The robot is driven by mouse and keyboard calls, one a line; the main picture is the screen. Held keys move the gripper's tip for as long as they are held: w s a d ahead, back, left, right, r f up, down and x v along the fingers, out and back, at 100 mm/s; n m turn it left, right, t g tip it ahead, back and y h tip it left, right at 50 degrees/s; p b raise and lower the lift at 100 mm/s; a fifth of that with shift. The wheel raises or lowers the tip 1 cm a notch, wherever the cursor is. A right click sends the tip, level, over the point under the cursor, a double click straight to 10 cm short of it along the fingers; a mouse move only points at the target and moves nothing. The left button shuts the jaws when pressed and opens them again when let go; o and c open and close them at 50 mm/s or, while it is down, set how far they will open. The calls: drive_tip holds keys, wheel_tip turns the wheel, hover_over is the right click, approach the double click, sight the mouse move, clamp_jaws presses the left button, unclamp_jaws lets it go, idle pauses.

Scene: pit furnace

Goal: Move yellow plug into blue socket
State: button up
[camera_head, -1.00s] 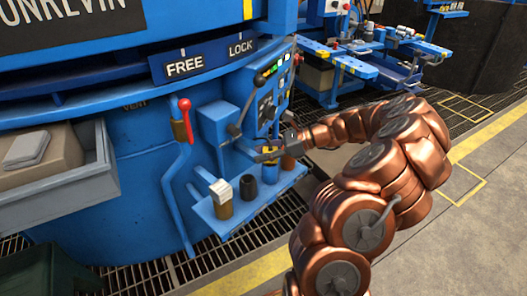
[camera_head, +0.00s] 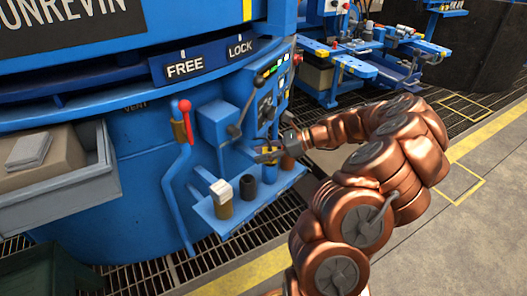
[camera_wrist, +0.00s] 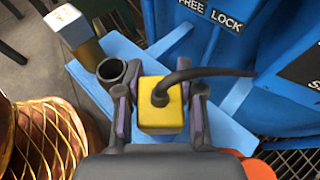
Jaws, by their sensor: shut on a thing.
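The yellow plug (camera_wrist: 160,108), a block with a black cable on top, is held between the fingers of my gripper (camera_wrist: 160,110) in the wrist view. In the head view my gripper (camera_head: 266,155) is over the shelf on the blue machine, and a bit of yellow shows at its fingers. The blue socket (camera_head: 271,174) stands on the shelf just below the fingers. In the wrist view the plug and gripper hide that socket. I cannot tell how far the plug is inside it.
A black socket (camera_head: 249,187) and a tan socket with a white plug (camera_head: 221,198) stand left of the blue one. A reddish-brown socket (camera_head: 288,161) stands close on the right. A red-handled lever (camera_head: 185,115) and a control panel (camera_head: 268,105) are nearby.

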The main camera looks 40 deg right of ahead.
drive_tip(key=shift+f, duration=0.6)
idle(0.7)
drive_tip(key=o, duration=0.9)
drive_tip(key=p+v, duration=0.7)
drive_tip(key=v, duration=0.4)
idle(0.5)
idle(0.5)
